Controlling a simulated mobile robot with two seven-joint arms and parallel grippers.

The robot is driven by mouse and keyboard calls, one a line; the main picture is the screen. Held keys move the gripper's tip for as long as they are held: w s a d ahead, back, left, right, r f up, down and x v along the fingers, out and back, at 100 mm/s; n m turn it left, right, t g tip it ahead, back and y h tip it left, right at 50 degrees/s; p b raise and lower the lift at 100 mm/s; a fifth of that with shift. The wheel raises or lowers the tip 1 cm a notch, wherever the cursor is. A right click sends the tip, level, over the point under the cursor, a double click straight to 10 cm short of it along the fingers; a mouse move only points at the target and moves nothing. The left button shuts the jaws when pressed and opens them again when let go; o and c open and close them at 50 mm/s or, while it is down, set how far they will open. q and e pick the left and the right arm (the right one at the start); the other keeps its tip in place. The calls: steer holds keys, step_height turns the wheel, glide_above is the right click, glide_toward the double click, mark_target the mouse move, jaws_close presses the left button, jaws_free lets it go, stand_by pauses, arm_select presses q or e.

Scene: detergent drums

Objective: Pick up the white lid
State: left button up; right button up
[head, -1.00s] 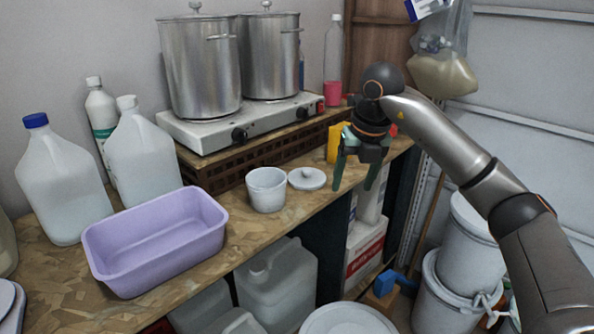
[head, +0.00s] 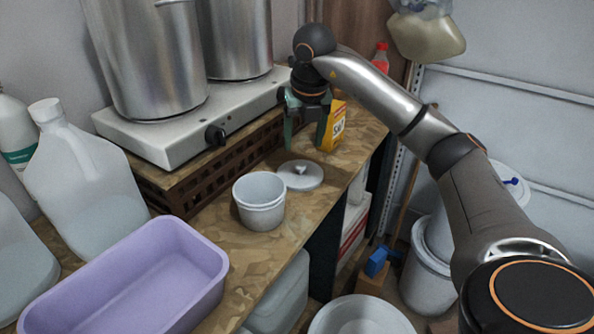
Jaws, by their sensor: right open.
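The white lid (head: 300,175) is round with a small knob on top. It lies flat on the wooden worktop, just behind and right of a white pot (head: 259,201) and apart from the knob of the hotplate. My right gripper (head: 303,147) is open, with its green fingers pointing down. In the picture it is just above and beyond the lid, and nothing is between its fingers. Whether the fingertips touch the worktop, I cannot tell. My left gripper is not in view.
A yellow box (head: 333,127) stands close beside the right gripper. A double hotplate (head: 165,140) with two steel pots sits on a brown crate (head: 185,190) to the left. A lilac tub (head: 135,285) is at front left. The worktop's front edge is near the lid.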

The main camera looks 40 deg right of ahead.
mark_target(300, 165)
steer(key=x, duration=0.8)
steer(key=shift+w+d+f, duration=0.2)
steer(key=shift+w+f, duration=0.05)
steer(key=shift+w, duration=0.1)
jaws_close()
